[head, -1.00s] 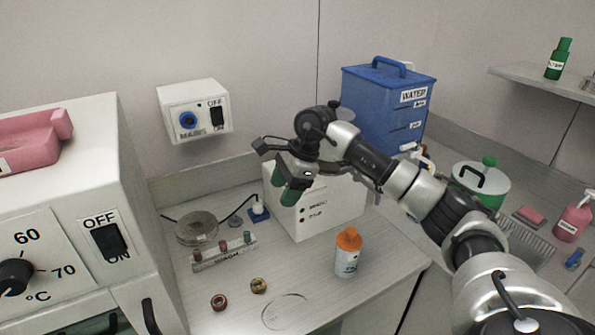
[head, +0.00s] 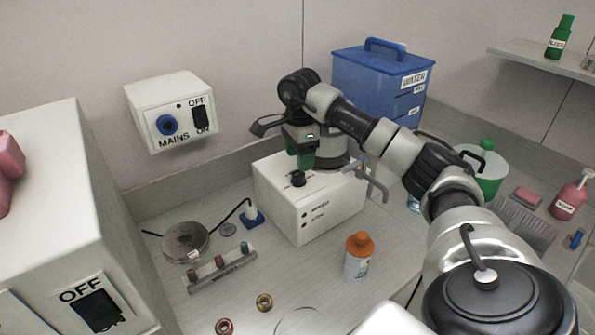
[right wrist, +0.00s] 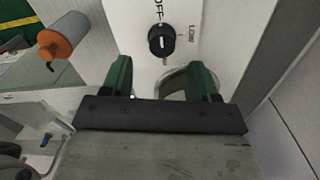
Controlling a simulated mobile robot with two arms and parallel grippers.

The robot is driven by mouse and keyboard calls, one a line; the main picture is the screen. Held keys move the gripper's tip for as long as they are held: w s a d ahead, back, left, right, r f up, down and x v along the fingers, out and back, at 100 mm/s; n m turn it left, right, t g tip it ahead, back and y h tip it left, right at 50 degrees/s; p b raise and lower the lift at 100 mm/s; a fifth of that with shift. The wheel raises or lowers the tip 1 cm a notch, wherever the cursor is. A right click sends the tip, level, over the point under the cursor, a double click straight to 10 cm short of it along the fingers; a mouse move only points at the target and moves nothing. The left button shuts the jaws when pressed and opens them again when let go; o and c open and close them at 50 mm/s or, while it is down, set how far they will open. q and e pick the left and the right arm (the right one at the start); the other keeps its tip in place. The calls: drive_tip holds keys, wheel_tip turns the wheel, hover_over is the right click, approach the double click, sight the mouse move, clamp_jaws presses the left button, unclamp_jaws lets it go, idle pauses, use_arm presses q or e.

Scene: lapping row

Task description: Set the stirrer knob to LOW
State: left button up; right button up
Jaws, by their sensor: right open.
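The stirrer is a white box (head: 325,208) on the bench, with a black knob (head: 298,179) on its top. In the right wrist view the knob (right wrist: 161,40) sits just beyond my fingertips, with an OFF label above it and a LOW label to its right. A pale mark on the knob appears to face the OFF side. My right gripper (head: 302,158) is over the box, behind the knob in the head view. Its green fingers are apart and empty in the right wrist view (right wrist: 161,75), not touching the knob. My left gripper is out of view.
A labelled rack (head: 222,270), a round dish (head: 186,242) and two small rings (head: 264,302) lie to the left. A MAINS box (head: 170,110) is on the wall; a blue WATER tank (head: 375,85) stands behind.

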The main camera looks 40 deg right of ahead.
sight(298, 173)
wheel_tip(298, 173, down, 5)
drive_tip(key=shift+w+r, duration=0.15)
drive_tip(key=shift+r, duration=0.05)
drive_tip(key=shift+f+p, duration=0.3)
drive_tip(key=shift+f, duration=0.35)
drive_tip(key=shift+c, duration=0.5)
drive_tip(key=c, duration=0.8)
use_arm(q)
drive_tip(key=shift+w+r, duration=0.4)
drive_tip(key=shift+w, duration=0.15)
